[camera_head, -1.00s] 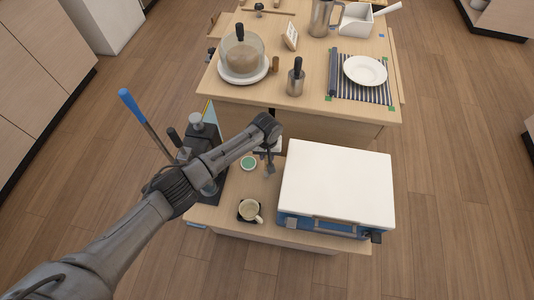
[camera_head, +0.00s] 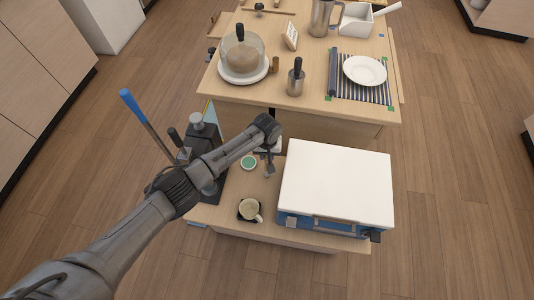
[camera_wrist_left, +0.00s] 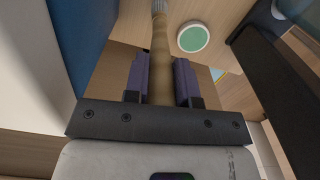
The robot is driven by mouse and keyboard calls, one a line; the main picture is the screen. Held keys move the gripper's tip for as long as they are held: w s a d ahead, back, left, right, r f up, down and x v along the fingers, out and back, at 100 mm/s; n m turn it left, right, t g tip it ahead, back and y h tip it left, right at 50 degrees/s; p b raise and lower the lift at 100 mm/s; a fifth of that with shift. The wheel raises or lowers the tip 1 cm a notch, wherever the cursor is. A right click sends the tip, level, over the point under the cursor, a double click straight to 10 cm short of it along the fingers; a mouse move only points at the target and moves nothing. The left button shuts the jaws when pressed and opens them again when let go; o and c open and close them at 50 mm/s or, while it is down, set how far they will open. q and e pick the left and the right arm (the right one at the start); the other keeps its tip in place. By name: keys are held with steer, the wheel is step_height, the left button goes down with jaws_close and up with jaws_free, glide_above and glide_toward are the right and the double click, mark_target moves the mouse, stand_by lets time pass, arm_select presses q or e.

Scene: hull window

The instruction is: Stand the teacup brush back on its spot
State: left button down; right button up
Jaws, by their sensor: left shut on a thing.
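My left gripper (camera_head: 268,163) points down over the low table, between the lever machine and the white-topped box. In the left wrist view its two purple-padded fingers (camera_wrist_left: 160,80) are shut on the brush's tan wooden handle (camera_wrist_left: 160,50). A metal collar (camera_wrist_left: 159,7) shows at the handle's far end, and the bristles are out of the frame. In the head view the brush is too small and covered to make out clearly. A round green disc with a white rim (camera_head: 249,163) lies left of the gripper; it also shows in the wrist view (camera_wrist_left: 193,37). My right gripper is not in view.
A cup (camera_head: 250,208) stands on a dark base near the front edge. The white-topped box (camera_head: 337,183) fills the right side. The dark lever machine (camera_head: 203,135) with a blue handle stands left. Behind, a larger table holds a domed plate (camera_head: 243,62) and dishes.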

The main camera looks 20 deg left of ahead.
arm_select(q)
steer(key=shift+f+b, duration=0.35)
steer(key=shift+f, duration=0.5)
steer(key=c, duration=0.9)
jaws_free()
steer(key=shift+o, duration=0.2)
steer(key=shift+r, duration=0.15)
step_height(320, 180, up, 8)
steer(key=p, duration=0.9)
